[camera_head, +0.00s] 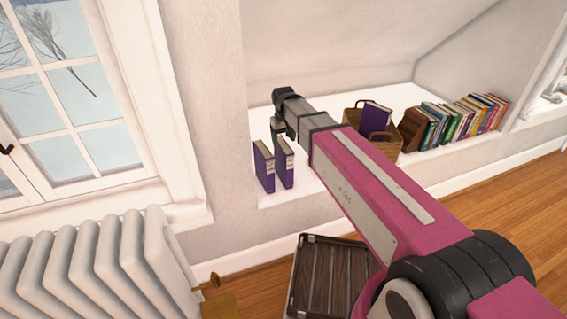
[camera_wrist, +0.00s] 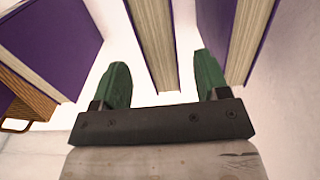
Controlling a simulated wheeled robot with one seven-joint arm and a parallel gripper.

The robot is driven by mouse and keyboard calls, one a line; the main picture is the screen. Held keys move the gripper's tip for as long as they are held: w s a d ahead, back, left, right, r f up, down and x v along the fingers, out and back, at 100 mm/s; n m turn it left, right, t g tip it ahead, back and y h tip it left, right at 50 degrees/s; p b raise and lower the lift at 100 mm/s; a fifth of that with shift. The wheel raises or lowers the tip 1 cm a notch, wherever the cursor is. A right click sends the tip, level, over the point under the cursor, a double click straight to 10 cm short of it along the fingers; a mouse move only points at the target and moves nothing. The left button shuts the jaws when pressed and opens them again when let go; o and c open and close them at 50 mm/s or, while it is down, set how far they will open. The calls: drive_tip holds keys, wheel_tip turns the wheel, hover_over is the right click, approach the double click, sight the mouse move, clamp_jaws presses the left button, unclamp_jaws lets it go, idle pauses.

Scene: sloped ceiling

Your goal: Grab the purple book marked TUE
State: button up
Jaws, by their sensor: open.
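Two purple books stand upright side by side at the left end of the white ledge: a left one (camera_head: 264,168) and a right one (camera_head: 285,164). Each has a pale spine label too small to read, so I cannot tell which says TUE. My gripper (camera_head: 279,132) is beside and just behind their tops. In the wrist view my gripper (camera_wrist: 161,64) is open. The page edge of one purple book (camera_wrist: 153,40) shows between its green fingers; contact cannot be told. Another purple book (camera_wrist: 240,38) is by the right finger, and one more (camera_wrist: 48,40) is at left.
A wicker basket (camera_head: 352,117) holding a purple book (camera_head: 375,117) stands on the ledge, right of my arm. A row of coloured books (camera_head: 466,117) is farther right. A radiator (camera_head: 95,265) is at lower left. A slatted dark case (camera_head: 327,275) is on the floor below.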

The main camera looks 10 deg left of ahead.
sight(283, 162)
drive_tip(key=shift+f, duration=3.55)
clamp_jaws()
